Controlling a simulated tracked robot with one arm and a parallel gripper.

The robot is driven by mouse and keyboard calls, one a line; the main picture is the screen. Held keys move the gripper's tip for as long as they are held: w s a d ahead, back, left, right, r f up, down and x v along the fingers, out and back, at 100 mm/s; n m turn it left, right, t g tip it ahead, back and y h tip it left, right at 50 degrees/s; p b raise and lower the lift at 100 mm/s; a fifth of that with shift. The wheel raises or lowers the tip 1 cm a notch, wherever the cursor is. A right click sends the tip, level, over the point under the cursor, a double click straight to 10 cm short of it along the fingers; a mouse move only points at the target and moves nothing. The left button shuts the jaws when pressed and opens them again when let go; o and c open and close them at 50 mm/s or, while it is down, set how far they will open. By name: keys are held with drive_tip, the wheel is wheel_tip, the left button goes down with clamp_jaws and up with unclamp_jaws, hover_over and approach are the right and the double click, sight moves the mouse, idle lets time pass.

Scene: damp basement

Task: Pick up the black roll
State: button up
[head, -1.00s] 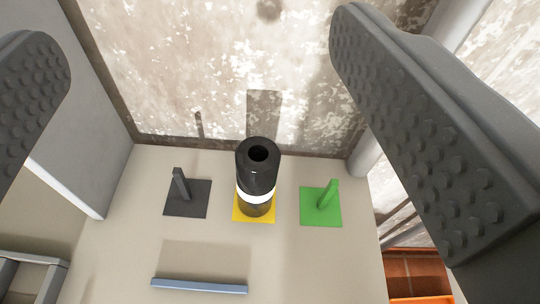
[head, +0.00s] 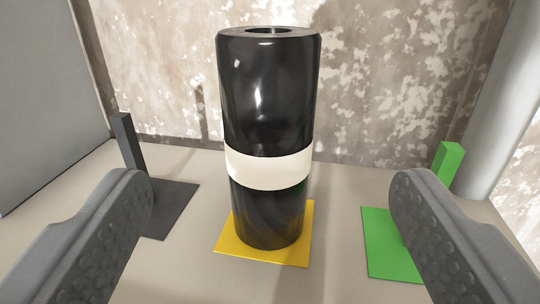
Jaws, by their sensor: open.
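The black roll (head: 268,100) stands upright on a yellow square (head: 300,254) in the middle of the head view. It is a glossy black cylinder with a white band around its lower middle and a round hole in its top. My gripper (head: 272,200) is open and empty. One finger is to the left of the roll and the other to the right, both nearer the camera and apart from it. The roll's back side is hidden.
A dark grey square with an upright post (head: 130,143) is on the left, partly behind my left finger. A green square with a green post (head: 449,163) is on the right, partly behind my right finger. A stained wall (head: 375,90) stands close behind the pale surface (head: 336,190).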

sight(269, 125)
drive_tip(key=w, duration=0.3)
drive_tip(key=w+b, duration=0.1)
drive_tip(key=w, duration=0.2)
drive_tip(key=w+b, duration=0.1)
drive_tip(key=w, duration=0.2)
drive_tip(key=shift+w+d+f, duration=0.1)
drive_tip(key=shift+d, duration=0.15)
drive_tip(key=shift+w+d+r+b, duration=0.15)
drive_tip(key=shift+w+b, duration=0.15)
drive_tip(key=shift+w, duration=0.6)
drive_tip(key=shift+w+a+r+b, duration=0.1)
drive_tip(key=shift+w+b, duration=0.2)
drive_tip(key=shift+w, duration=0.6)
drive_tip(key=shift+c, duration=0.3)
drive_tip(key=c, duration=1.2)
drive_tip(key=shift+o, duration=0.2)
